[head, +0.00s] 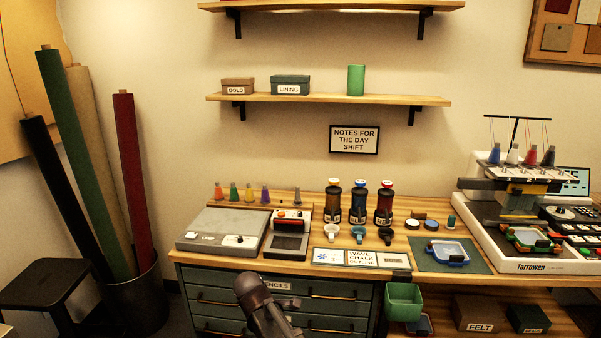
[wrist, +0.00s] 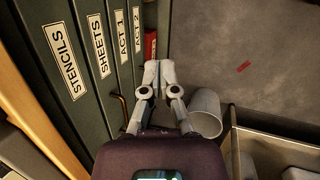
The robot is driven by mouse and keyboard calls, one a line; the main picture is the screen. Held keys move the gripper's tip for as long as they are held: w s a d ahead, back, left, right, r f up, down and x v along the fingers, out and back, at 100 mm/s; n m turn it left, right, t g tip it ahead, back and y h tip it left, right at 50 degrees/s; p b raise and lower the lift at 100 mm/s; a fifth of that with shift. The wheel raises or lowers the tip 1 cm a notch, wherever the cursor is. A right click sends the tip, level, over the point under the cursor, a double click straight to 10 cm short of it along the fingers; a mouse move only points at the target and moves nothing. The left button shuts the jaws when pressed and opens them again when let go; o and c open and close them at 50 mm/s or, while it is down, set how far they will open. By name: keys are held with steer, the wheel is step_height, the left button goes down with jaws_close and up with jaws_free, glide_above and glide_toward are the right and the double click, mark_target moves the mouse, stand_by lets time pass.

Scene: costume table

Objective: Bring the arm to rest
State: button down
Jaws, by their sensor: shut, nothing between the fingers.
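My gripper (wrist: 151,72) shows in the wrist view with its two grey fingers together and nothing between them. It hangs in front of the green drawer cabinet (wrist: 40,15), over the grey floor (wrist: 210,35). The drawer labels read STENCILS, SHEETS, ACT 1 and ACT 2. In the head view a dark part of my arm (head: 262,306) rises at the bottom, in front of the cabinet (head: 340,308); the fingers are out of sight there.
A pale round bin (wrist: 206,113) and a grey open-topped box (wrist: 232,150) are to the right of my gripper in the wrist view. A red scrap (wrist: 244,67) lies on the floor.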

steer(key=s+d+f+m+g+y, duration=0.1)
steer(key=s+d+m, duration=0.3)
steer(key=d+m, duration=0.3)
steer(key=s+d+m+g+y, duration=0.1)
steer(key=s+d+m, duration=0.25)
steer(key=d, duration=0.65)
steer(key=s+d+f+m+g+y, duration=0.1)
steer(key=s+d+m+g, duration=0.15)
steer(key=d+m, duration=0.5)
step_height(320, 180, up, 19)
steer(key=p, duration=1.8)
steer(key=shift+s+d+n+t, duration=0.25)
steer(key=shift+n+t, duration=0.15)
steer(key=shift+t, duration=0.05)
